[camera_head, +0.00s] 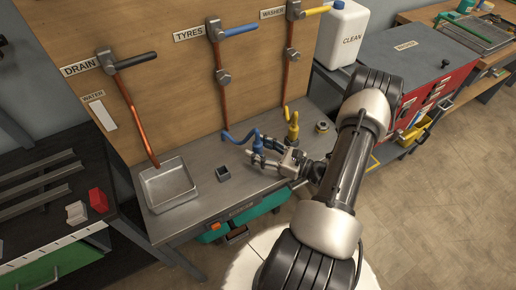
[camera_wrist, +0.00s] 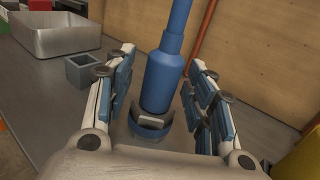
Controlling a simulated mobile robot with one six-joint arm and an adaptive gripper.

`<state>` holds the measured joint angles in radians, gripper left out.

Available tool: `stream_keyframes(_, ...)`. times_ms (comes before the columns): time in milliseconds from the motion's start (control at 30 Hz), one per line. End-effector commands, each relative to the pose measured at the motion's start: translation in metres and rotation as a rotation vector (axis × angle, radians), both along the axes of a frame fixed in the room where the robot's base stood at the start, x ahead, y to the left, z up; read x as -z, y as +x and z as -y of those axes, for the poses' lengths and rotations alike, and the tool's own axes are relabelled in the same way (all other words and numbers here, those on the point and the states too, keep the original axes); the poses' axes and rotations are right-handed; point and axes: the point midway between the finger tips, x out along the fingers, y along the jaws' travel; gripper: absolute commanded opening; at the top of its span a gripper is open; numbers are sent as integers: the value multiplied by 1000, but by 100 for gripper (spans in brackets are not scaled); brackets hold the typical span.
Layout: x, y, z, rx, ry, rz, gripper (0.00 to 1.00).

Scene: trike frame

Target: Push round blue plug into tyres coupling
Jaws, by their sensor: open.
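In the wrist view the plug (camera_wrist: 163,78) rises between the fingers of my gripper (camera_head: 256,154). The fingers are open, with gaps visible on both sides of the plug. A blue and grey curved piece (camera_wrist: 150,130) lies below it, close to the palm. The TYRES sign (camera_head: 190,34) is on the wooden panel, beside a blue-lever valve (camera_head: 239,31). A grey round fitting (camera_head: 223,77) sits on the copper pipe below; I cannot tell whether it is the coupling.
A yellow plug (camera_head: 292,128) stands behind and right of my gripper. A small grey square holder (camera_head: 223,174) and a metal tray (camera_head: 167,186) are to the left. A round metal piece (camera_head: 322,127) is at the right. The bench between tray and holder is clear.

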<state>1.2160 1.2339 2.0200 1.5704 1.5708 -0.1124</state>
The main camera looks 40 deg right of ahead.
Motion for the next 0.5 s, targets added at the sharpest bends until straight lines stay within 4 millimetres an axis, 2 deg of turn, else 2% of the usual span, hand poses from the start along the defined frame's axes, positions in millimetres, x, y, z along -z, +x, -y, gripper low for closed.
stream_keyframes(167, 0, -23, 11, 7, 0, 0, 50)
stream_keyframes(500, 0, -89, 34, 6, -2, 1, 50)
